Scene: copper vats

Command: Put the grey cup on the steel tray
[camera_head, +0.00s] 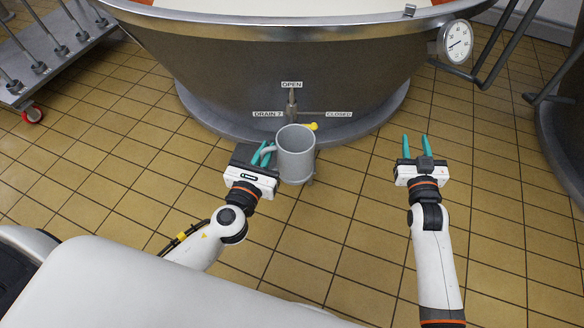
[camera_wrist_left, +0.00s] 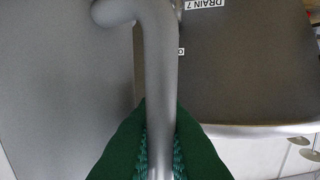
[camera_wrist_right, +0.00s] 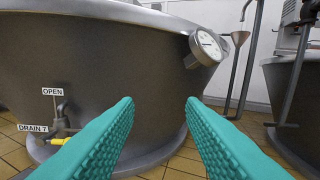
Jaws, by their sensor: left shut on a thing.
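The grey cup (camera_head: 296,155) is upright in front of the vat's drain in the head view, with its open top showing. My left gripper (camera_head: 264,154) is at the cup's left side, shut on its handle. In the left wrist view the handle (camera_wrist_left: 160,75) runs down between the green fingers (camera_wrist_left: 160,155), and the cup wall (camera_wrist_left: 65,90) fills the left. My right gripper (camera_head: 415,145) is open and empty to the right of the cup; its teal fingers also show apart in the right wrist view (camera_wrist_right: 160,125). I see no steel tray in these views.
A large steel vat (camera_head: 240,75) stands behind the cup, with a drain valve with a yellow tip (camera_head: 312,126) and a dial gauge (camera_head: 457,42). A wheeled steel rack (camera_head: 45,50) is at the far left. The tiled floor (camera_head: 360,200) between my arms is clear.

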